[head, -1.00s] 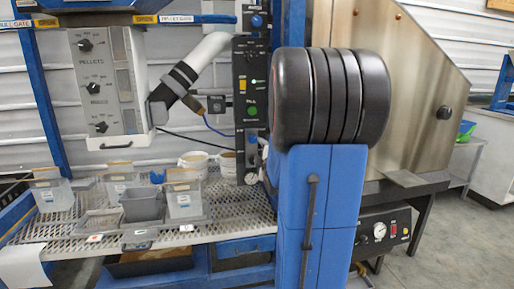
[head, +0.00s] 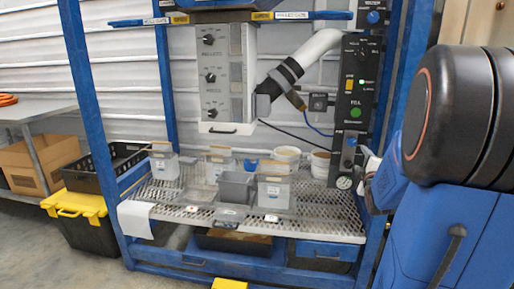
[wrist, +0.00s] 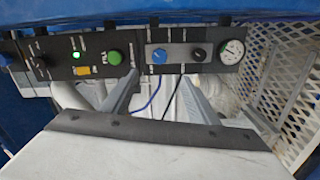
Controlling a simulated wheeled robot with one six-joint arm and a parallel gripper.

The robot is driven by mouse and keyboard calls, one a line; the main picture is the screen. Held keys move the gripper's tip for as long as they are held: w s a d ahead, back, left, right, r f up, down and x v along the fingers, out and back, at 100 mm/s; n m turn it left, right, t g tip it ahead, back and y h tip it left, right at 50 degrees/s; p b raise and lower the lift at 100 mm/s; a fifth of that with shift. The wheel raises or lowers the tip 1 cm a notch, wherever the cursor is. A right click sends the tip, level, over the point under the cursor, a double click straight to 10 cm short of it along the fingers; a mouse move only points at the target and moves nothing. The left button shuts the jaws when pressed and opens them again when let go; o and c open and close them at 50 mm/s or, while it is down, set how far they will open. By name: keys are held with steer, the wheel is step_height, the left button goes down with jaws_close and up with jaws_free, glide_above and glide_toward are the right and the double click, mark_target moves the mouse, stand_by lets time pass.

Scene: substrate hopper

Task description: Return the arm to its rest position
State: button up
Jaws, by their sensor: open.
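My arm, blue with a black rounded joint (head: 465,115), stands at the right edge of the head view, folded in front of the steel hopper side. My gripper (wrist: 160,85) shows in the wrist view with its two grey fingers apart and nothing between them. It faces the black control panel (wrist: 78,62), which has a lit green lamp, a green button (wrist: 114,57), a blue knob (wrist: 159,56) and a round gauge (wrist: 232,52). The fingers seem apart from the panel, but the exact gap is unclear. In the head view the arm mostly hides the gripper.
The control panel also shows in the head view (head: 358,90), left of my arm. A perforated shelf (head: 165,193) holds clear bins, a grey bin (head: 236,186) and white tubs. A yellow-lidded black box (head: 80,215) and a cardboard box (head: 25,165) stand left. Floor at lower left is clear.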

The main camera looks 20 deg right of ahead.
steer(key=s+a+f+m+g+y, duration=0.2)
steer(key=a+m, duration=0.1)
steer(key=a, duration=0.7)
steer(key=s+a+f+m+g+y, duration=0.2)
steer(key=a+g+y, duration=0.1)
steer(key=a, duration=0.8)
steer(key=s+a+f+m+g+y, duration=0.2)
steer(key=s+a+f, duration=0.1)
steer(key=s+a, duration=0.5)
steer(key=s+a+f+m+g+y, duration=0.2)
steer(key=s+a+f+g, duration=0.1)
steer(key=s+a, duration=0.6)
steer(key=s, duration=0.3)
steer(key=shift+s+a+m+g, duration=0.15)
steer(key=shift+s+m+g, duration=0.15)
steer(key=shift+s, duration=0.05)
